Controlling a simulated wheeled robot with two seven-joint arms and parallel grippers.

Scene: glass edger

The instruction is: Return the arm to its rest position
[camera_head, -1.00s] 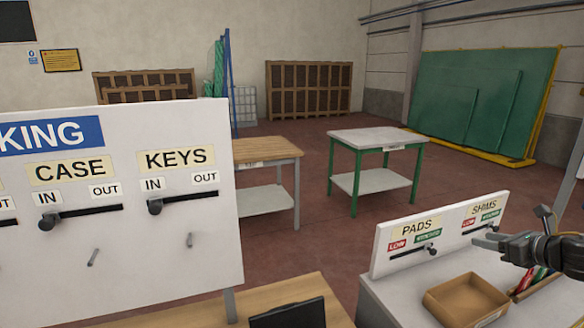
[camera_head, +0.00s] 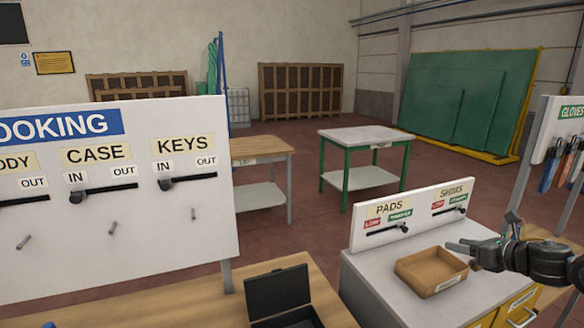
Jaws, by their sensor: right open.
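My right gripper (camera_head: 461,252) comes in from the right edge in the head view. Its jaws are open, with nothing seen between them. It is over the grey-topped cabinet (camera_head: 362,270), just right of the cardboard tray (camera_head: 404,275) in the picture. The white board marked PADS and SHIMS (camera_head: 357,238) stands behind it, with a black lever under each label. My left gripper is not in view.
A white booking board (camera_head: 120,225) with black levers and pegs fills the left. An open black case (camera_head: 277,290) lies on the wooden bench (camera_head: 185,308). A green-legged table (camera_head: 375,135) and a GLOVES board (camera_head: 545,135) stand farther off. Open floor lies between.

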